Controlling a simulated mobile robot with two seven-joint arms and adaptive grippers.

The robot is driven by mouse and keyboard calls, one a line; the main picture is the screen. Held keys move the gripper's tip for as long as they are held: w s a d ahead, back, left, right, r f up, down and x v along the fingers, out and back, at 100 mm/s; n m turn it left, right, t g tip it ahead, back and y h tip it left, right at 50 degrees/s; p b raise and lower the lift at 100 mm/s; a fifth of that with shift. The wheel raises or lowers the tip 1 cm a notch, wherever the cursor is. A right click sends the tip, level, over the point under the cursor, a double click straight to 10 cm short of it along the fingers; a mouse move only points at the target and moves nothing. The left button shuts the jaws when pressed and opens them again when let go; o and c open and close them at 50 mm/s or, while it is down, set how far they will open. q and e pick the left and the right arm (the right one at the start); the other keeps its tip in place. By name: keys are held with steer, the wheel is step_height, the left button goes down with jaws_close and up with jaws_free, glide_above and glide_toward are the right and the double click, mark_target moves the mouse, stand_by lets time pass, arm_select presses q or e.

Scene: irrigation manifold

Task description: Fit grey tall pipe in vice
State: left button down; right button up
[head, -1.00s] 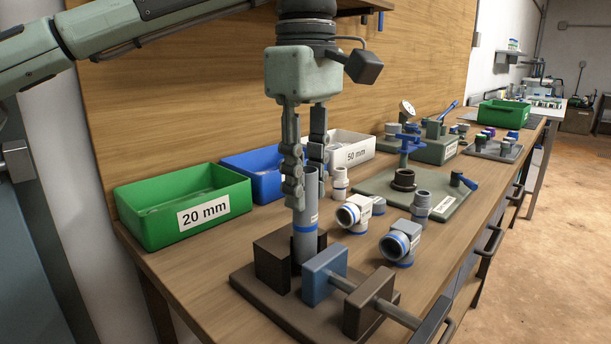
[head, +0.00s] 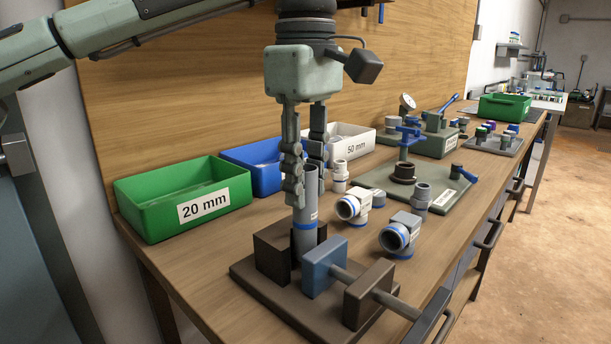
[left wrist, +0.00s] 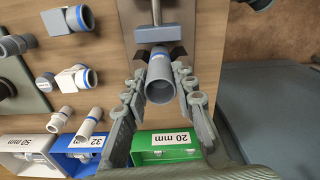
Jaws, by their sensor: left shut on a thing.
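The grey tall pipe (head: 304,238) has a blue band and stands about upright. My left gripper (head: 306,188) is shut on its upper part, one finger on each side. In the left wrist view I look down into the pipe's open top (left wrist: 160,88) between the fingers. The vice (head: 252,287) has a dark block (head: 272,251) and a blue-grey jaw (head: 323,266) on a brown base. The pipe's lower end is between these; the jaw hides its very bottom, so I cannot tell whether it touches the base. My right gripper is out of view.
A green 20 mm bin (head: 150,217), a blue bin (head: 236,157) and a white 50 mm bin (head: 352,136) line the back. Grey fittings (head: 399,236) lie right of the pipe. A green plate (head: 373,182) with a blue-handled fixture stands behind them. The vice's handle reaches the table's front.

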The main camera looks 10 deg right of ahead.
arm_select(q)
steer(key=shift+f, duration=0.2)
steer(key=shift+f, duration=0.35)
steer(key=shift+f+b, duration=0.6)
steer(key=shift+f, duration=0.25)
stand_by(0.8)
steer(key=c, duration=1.2)
jaws_free()
steer(key=shift+o, duration=0.8)
steer(key=shift+o, duration=1)
